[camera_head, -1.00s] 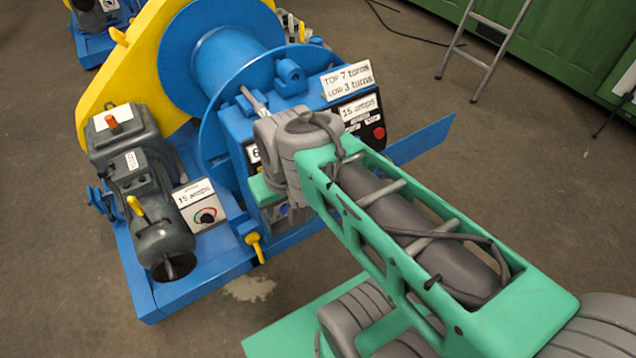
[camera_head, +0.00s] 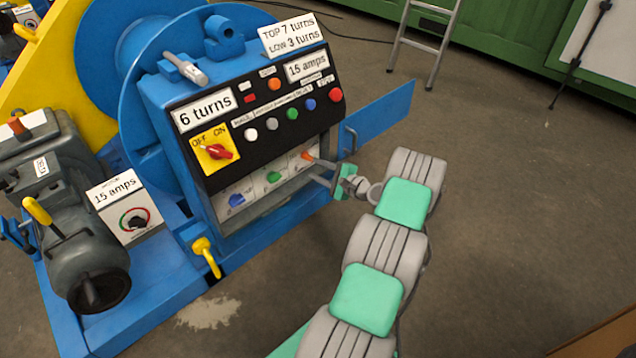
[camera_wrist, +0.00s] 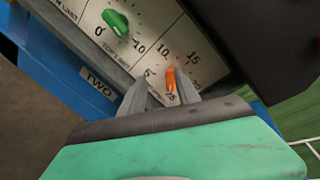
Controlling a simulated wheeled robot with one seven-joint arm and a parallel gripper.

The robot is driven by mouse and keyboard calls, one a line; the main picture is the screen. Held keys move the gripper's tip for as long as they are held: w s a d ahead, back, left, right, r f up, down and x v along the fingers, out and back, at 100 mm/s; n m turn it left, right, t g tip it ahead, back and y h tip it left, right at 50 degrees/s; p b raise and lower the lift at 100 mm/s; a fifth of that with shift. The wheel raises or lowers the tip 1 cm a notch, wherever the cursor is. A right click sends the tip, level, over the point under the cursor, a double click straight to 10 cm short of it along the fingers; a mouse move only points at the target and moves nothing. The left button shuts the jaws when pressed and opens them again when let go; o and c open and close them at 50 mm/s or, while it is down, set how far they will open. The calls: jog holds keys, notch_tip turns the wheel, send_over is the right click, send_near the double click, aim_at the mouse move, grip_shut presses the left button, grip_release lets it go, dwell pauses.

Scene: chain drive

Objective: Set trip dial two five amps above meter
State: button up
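The orange knob (camera_head: 305,156) is at the right end of the white lower panel on the blue machine. In the wrist view the orange knob (camera_wrist: 170,80) sits in a scale with 5, 10, 15, 20 and 25 around it; I cannot tell which end is its pointer. The meter plate (camera_head: 307,66) above reads 15 amps. My gripper (camera_head: 320,170) reaches the panel from the right. In the wrist view my gripper (camera_wrist: 161,82) has its fingers apart on either side of the knob, with gaps visible; the knob is nearer the right finger.
A green knob (camera_head: 273,177) and a blue knob (camera_head: 236,200) sit left on the same panel. Above is a black panel with several buttons and a yellow switch (camera_head: 215,149). A blue plate (camera_head: 380,117) juts out at right. Open floor lies right of my arm.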

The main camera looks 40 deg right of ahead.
aim_at(308, 157)
notch_tip(308, 157, down, 2)
jog(key=s+d+m+t+h+b, duration=0.1)
jog(key=s+d+m+t, duration=0.1)
jog(key=d+m, duration=0.1)
jog(key=shift+m, duration=0.3)
jog(key=w, duration=0.3)
jog(key=w+b, duration=0.1)
jog(key=w, duration=0.3)
jog(key=shift+w+a+r+b, duration=0.15)
jog(key=shift+w+b, duration=0.15)
grip_shut()
jog(key=shift+d, duration=0.25)
jog(key=shift+a, duration=0.15)
